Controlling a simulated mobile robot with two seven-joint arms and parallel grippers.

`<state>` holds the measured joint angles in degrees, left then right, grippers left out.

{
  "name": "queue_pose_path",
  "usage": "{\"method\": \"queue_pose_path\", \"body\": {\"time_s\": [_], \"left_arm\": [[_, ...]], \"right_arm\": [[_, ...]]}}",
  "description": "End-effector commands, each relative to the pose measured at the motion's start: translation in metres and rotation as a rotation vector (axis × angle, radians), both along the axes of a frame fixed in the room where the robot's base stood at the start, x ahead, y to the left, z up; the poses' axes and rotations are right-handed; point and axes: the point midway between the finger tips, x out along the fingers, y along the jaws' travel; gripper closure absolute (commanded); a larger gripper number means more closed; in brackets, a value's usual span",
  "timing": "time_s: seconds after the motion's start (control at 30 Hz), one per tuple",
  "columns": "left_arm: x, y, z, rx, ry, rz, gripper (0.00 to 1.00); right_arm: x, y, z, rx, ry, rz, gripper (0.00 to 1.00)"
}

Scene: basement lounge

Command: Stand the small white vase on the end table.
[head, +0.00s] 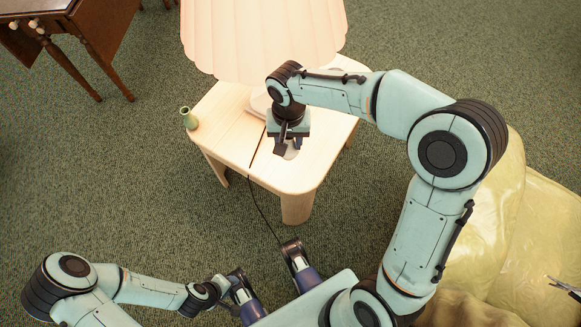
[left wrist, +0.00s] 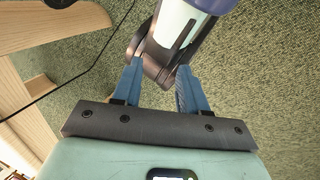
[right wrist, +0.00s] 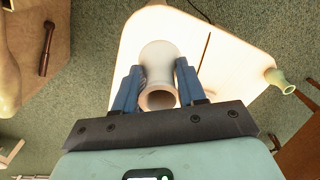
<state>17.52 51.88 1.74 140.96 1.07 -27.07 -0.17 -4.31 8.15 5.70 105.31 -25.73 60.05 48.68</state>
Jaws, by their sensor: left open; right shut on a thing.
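The small white vase (right wrist: 158,58) is between the blue fingers of my right gripper (right wrist: 157,88), which is shut on it. In the right wrist view its open mouth faces the camera. In the head view the vase (head: 291,153) shows in part below my right gripper (head: 287,147), over the front right part of the pale wooden end table (head: 290,178). I cannot tell whether its base touches the tabletop. My left gripper (left wrist: 157,88) is open and empty, low in front of the table and close to a part of my own body.
A lamp with a pleated pink shade (head: 262,40) stands on the table's back part. A small green vase (head: 188,118) stands at its left corner. A dark cord runs down the front. A yellow sofa (head: 545,225) is at right, a dark wooden table (head: 95,40) at far left.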

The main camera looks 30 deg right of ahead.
Motion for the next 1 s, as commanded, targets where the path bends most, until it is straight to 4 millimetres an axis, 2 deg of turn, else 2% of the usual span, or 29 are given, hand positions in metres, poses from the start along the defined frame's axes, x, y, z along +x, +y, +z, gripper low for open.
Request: {"method": "queue_pose_path", "body": {"time_s": [0.17,0.27,0.6,0.7,0.9,1.0], "left_arm": [[0.006,0.002,-0.009,0.007,-0.018,0.006,0.57],[0.013,0.006,-0.016,0.016,-0.036,0.015,0.57],[0.050,0.024,-0.044,0.064,-0.133,0.055,0.57],[0.058,0.028,-0.049,0.074,-0.155,0.064,0.57],[0.065,0.031,-0.052,0.083,-0.173,0.070,0.57],[0.071,0.035,-0.058,0.091,-0.188,0.077,0.57]], "right_arm": [[-0.007,-0.002,-0.007,-0.003,0.002,-0.041,0.94],[-0.008,-0.002,-0.028,-0.004,0.006,-0.042,0.94],[-0.007,-0.001,-0.117,-0.003,0.005,-0.040,0.94],[-0.007,-0.002,-0.133,-0.002,0.003,-0.040,0.94],[-0.007,-0.002,-0.148,-0.003,0.001,-0.040,0.94],[-0.007,-0.002,-0.165,-0.003,0.003,-0.040,0.94]]}}
